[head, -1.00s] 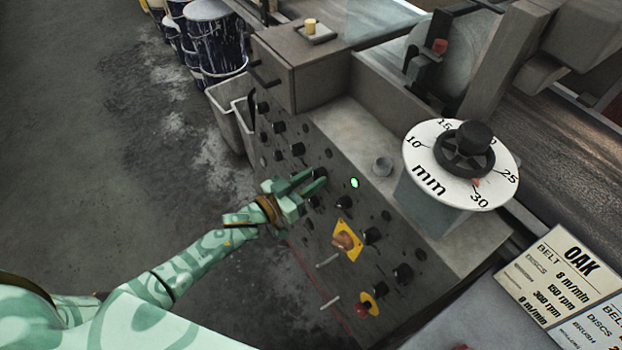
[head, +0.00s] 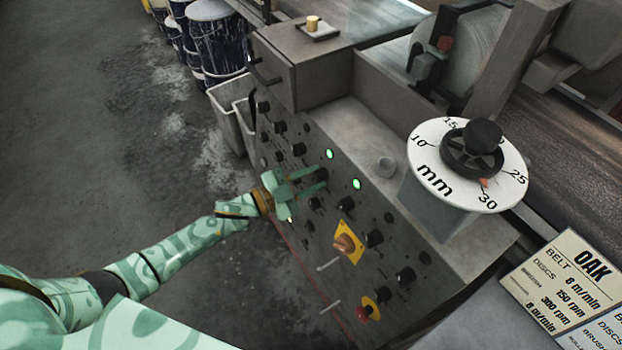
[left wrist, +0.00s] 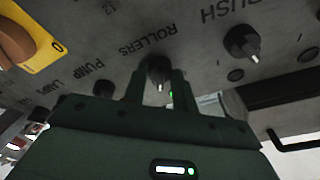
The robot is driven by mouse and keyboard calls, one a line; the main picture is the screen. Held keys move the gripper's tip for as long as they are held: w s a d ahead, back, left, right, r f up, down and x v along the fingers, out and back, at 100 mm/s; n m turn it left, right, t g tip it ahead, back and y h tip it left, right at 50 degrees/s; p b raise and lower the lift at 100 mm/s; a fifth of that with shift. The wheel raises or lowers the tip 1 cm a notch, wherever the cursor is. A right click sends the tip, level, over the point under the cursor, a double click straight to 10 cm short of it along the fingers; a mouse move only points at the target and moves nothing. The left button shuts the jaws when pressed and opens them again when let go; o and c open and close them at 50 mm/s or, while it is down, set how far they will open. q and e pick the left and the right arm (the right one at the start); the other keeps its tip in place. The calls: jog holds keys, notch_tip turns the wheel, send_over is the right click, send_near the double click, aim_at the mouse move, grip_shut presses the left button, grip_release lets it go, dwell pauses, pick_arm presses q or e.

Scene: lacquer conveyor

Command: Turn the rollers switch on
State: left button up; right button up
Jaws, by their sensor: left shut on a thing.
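The rollers switch is a black rotary knob (left wrist: 158,70) under the printed word ROLLERS in the left wrist view. In the head view the knob (head: 321,173) sits on the sloping control panel (head: 330,222), mostly covered by my fingers. My left gripper (head: 319,181) is shut on it, with one finger on each side; the fingers also show in the left wrist view (left wrist: 158,88). The knob's pale pointer mark shows between the fingers. A green lamp (head: 329,153) is lit just above the knob. My right gripper is not in view.
Other black knobs stand close by, among them the brush knob (left wrist: 241,42) and pump knob (left wrist: 104,88). A second green lamp (head: 356,184) is lit. A yellow-plated switch (head: 347,243) and red stop button (head: 362,313) sit lower.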

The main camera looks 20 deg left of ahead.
pick_arm(q)
jog(key=shift+m+g, duration=0.3)
jog(key=shift+m, duration=0.4)
jog(key=o, duration=1)
jog(key=shift+c, duration=0.2)
jog(key=shift+a, duration=0.15)
jog(key=p+v, duration=0.2)
jog(key=v, duration=1.4)
jog(key=shift+f, duration=0.2)
jog(key=shift+a, duration=0.1)
